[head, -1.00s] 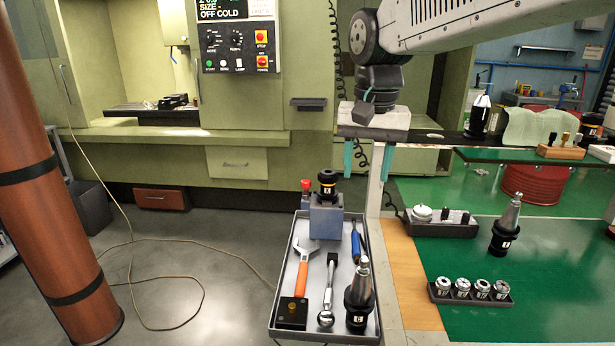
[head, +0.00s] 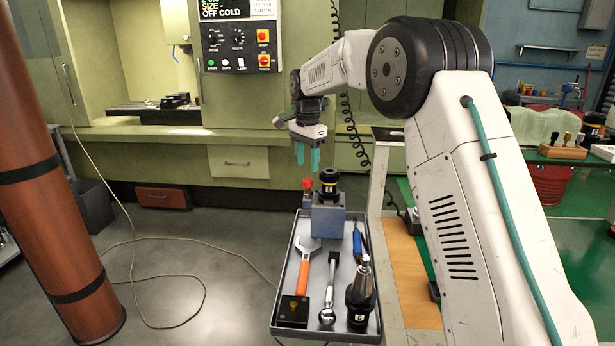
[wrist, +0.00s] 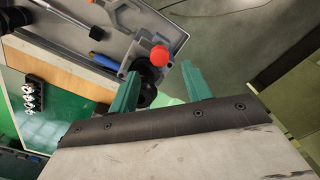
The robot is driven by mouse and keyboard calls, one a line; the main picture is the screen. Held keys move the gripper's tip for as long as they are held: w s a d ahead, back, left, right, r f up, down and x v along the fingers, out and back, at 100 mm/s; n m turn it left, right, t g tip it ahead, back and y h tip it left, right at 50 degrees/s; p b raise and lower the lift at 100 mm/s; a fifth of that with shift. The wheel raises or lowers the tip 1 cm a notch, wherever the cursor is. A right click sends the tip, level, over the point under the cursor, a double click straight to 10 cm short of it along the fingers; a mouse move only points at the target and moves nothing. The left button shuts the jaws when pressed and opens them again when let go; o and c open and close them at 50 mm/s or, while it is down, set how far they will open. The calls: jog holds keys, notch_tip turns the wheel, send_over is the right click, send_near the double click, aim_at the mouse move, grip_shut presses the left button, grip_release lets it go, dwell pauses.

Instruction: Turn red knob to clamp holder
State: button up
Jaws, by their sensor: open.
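The red knob (head: 308,184) sticks up at the left side of a blue-grey clamp block (head: 325,218) at the back of the tray. A black holder with a yellow band (head: 328,186) stands upright in the block. My gripper (head: 308,157) is open and empty, above and behind the knob, with its teal fingers pointing down. In the wrist view the red knob (wrist: 160,55) shows between and beyond the fingertips of my gripper (wrist: 160,80), apart from them. The left finger partly covers the dark holder (wrist: 147,82) there.
The grey tray (head: 282,318) holds an orange-handled wrench (head: 301,275), a ratchet (head: 329,290), a blue screwdriver (head: 358,240), a second tool holder (head: 361,297) and a small dark block (head: 293,310). The green machine (head: 180,150) stands behind. My arm hides much of the green bench at right.

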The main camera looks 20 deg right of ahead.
aim_at(308, 179)
notch_tip(308, 179, down, 5)
jog(key=shift+f, duration=0.2)
jog(key=c, duration=1)
